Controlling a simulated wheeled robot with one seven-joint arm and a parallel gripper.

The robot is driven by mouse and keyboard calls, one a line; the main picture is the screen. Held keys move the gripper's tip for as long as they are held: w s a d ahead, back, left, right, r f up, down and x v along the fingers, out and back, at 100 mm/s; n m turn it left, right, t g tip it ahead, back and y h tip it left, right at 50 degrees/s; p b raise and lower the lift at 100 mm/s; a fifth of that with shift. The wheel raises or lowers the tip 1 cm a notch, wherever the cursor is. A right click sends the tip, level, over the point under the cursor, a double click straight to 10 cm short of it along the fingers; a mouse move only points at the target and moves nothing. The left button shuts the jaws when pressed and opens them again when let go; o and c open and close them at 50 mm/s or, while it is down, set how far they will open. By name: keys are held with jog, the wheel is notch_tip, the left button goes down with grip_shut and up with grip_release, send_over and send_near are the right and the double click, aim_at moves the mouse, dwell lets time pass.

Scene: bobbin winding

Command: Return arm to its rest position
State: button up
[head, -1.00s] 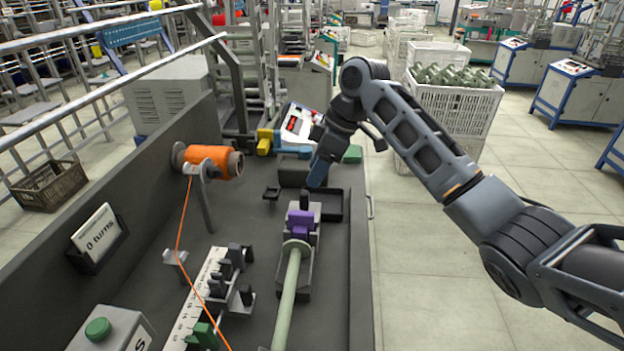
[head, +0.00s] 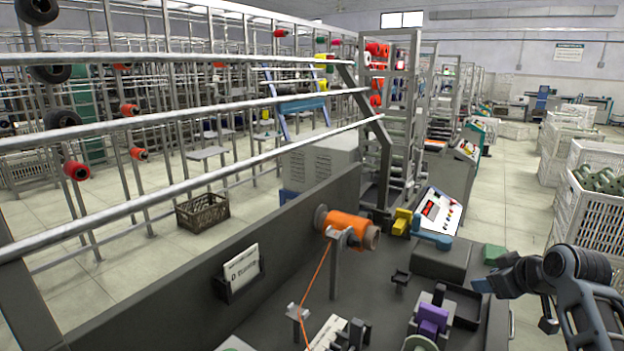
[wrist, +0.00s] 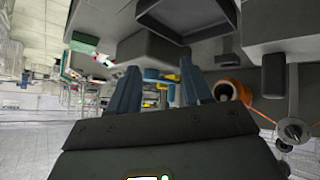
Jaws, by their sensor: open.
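My gripper shows in the wrist view (wrist: 160,92) with its two blue-grey fingers spread apart and nothing between them. In the head view my arm (head: 575,280) is at the lower right, beside the right edge of the grey work table (head: 270,320). The gripper end points left, near a small green block (head: 494,254) and a dark tray (head: 465,308).
An orange thread spool (head: 347,224) sits on a stand on the table, its thread running down. A purple part (head: 432,319) sits in a holder at the front. A control panel (head: 440,213) stands behind. White crates (head: 592,215) stand at the right. An aisle floor lies beyond the table.

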jog(key=s+d+f+m+t+h, duration=0.1)
jog(key=s+d+f+m+h, duration=0.35)
jog(key=s+d+f, duration=0.4)
jog(key=s+a+f+t, duration=0.1)
jog(key=s+a+f, duration=0.1)
jog(key=s+a, duration=0.45)
jog(key=s+a+f+t, duration=0.1)
jog(key=s+a, duration=0.3)
jog(key=s, duration=0.6)
jog(key=s+a+f, duration=0.2)
jog(key=s+a, duration=0.3)
jog(key=s, duration=0.4)
jog(key=s+a+r+t+y+p, duration=0.1)
jog(key=s+a+r, duration=0.3)
jog(key=s+r, duration=0.5)
jog(key=s+a+r+t+y, duration=0.1)
jog(key=s+a+r+y, duration=0.1)
jog(key=s+a+r, duration=0.3)
jog(key=s+r, duration=0.3)
jog(key=s, duration=0.4)
jog(key=shift+a+r+t+p, duration=0.3)
jog(key=shift+r+p, duration=0.05)
jog(key=shift+p, duration=0.05)
